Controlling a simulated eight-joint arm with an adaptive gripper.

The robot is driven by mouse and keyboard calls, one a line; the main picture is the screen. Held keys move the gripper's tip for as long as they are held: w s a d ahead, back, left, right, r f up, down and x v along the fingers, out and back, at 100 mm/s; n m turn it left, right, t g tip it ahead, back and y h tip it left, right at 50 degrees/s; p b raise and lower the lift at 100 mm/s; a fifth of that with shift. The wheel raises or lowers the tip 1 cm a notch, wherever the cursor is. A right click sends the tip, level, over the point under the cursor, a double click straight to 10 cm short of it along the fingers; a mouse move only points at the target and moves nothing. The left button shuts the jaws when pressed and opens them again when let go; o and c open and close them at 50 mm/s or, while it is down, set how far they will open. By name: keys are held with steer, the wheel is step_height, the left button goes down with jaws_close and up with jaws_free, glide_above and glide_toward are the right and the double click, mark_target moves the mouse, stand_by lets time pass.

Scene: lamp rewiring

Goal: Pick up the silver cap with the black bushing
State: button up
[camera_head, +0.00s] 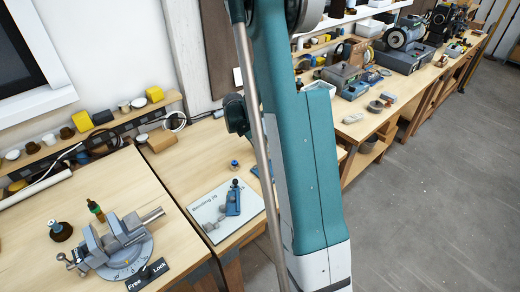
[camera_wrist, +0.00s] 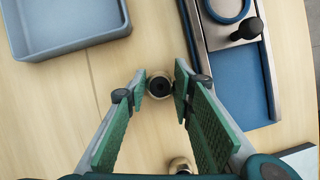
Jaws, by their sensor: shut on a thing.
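The silver cap with the black bushing (camera_wrist: 159,86) shows in the wrist view as a small round pale-metal rim with a dark centre. My gripper (camera_wrist: 160,84) has its green-padded fingers on either side of it, and the tips are shut on it. The cap is seen from above, over or on the light wooden top; its height above the wood cannot be told. In the head view my arm hides the gripper, and I cannot make out the cap there.
In the wrist view a blue-grey tray (camera_wrist: 80,42) lies upper left and a metal-edged blue fixture (camera_wrist: 240,80) with a black knob stands close at right. A second small pale-metal piece (camera_wrist: 180,165) is near the gripper's base. In the head view a grey vise (camera_head: 118,245) stands lower left.

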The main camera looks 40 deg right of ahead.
steer(key=shift+r, duration=4.95)
